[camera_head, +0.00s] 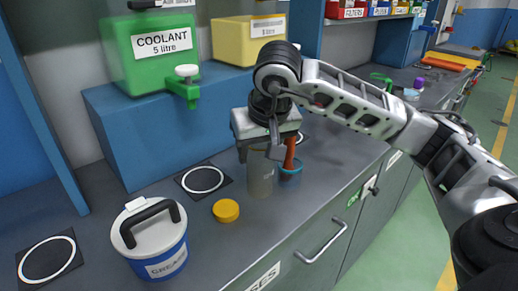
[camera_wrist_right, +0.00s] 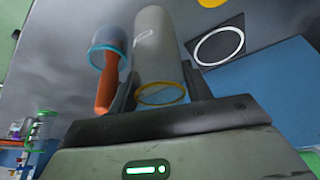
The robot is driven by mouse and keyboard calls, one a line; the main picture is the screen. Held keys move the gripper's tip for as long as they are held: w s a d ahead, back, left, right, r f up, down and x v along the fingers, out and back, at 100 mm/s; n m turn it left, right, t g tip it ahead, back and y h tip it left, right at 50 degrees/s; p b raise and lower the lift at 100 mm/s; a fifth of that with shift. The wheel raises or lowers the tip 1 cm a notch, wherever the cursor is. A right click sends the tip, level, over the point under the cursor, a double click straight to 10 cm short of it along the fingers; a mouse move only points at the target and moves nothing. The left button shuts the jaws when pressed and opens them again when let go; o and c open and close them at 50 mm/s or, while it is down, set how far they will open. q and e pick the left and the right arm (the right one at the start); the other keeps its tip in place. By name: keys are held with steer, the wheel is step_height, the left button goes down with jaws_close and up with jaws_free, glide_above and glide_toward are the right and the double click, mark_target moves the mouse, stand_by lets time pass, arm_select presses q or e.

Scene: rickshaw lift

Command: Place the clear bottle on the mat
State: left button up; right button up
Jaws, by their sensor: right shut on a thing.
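The clear bottle (camera_head: 260,178) is a grey, see-through cylinder standing upright below my right gripper (camera_head: 259,153). The gripper is shut on its upper part. In the right wrist view the bottle (camera_wrist_right: 155,45) lies between the fingers (camera_wrist_right: 158,88), with a yellow ring at its near end. I cannot tell whether its base touches the bench. A black mat with a white ring (camera_head: 190,191) lies left of the bottle; it also shows in the right wrist view (camera_wrist_right: 234,49). A second such mat (camera_head: 30,267) lies at the far left front. My left gripper is not in view.
A yellow disc (camera_head: 226,211) lies just left of the bottle. A blue-rimmed cup (camera_head: 289,177) with an orange-handled tool stands close on its right. A grease tub (camera_head: 152,240) stands at left front. A blue riser (camera_head: 150,130) with a coolant can (camera_head: 150,70) is behind.

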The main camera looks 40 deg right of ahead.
steer(key=shift+f, duration=0.15)
steer(key=o, duration=1)
steer(key=shift+c, duration=0.2)
